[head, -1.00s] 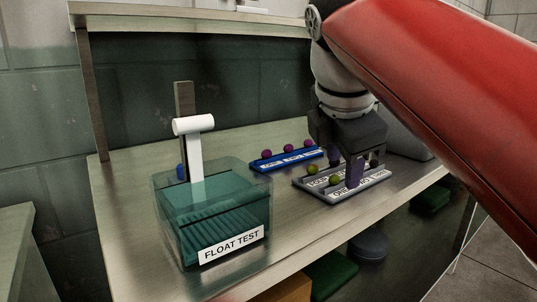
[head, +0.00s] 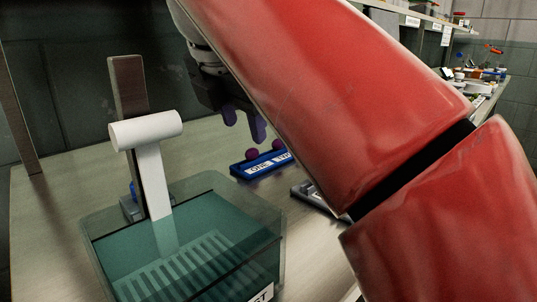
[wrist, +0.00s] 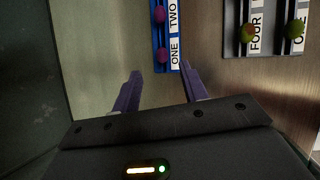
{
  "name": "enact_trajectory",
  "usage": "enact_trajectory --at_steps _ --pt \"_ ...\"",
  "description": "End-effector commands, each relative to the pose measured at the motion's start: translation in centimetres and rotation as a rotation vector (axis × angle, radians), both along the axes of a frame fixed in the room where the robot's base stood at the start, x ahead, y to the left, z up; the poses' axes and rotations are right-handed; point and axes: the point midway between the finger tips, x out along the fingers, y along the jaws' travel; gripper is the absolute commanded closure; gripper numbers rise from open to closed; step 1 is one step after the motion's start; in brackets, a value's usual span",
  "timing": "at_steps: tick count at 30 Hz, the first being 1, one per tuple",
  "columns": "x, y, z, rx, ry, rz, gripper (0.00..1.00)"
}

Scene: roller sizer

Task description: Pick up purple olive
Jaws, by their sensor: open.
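Two purple olives (head: 252,154) and (head: 278,145) show on the blue tray (head: 239,169) in the head view; my arm hides the tray's right part. In the wrist view, one purple olive (wrist: 162,55) sits by the label ONE and another (wrist: 160,14) by TWO. My gripper (head: 243,127) is open and empty, above the blue tray in the head view. In the wrist view its purple fingers (wrist: 159,79) spread to either side of the tray's near end, with the olive at ONE ahead of the gap, apart from both fingers.
The clear float test tank (head: 272,250) with a white T-shaped handle (head: 147,131) stands at the front left.

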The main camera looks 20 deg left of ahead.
Motion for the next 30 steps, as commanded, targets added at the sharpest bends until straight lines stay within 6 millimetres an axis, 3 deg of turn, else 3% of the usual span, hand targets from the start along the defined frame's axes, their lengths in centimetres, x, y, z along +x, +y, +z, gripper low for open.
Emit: enact_trajectory --at_steps 9,20,28,30 --pt "2.0 0.2 -4.4 0.000 0.001 0.000 0.57" --pt "2.6 0.2 -5.0 0.001 0.001 -0.001 0.57" --pt "2.6 0.2 -5.0 0.001 0.000 0.000 0.90" --pt "2.6 0.2 -5.0 0.001 0.000 0.000 0.91"
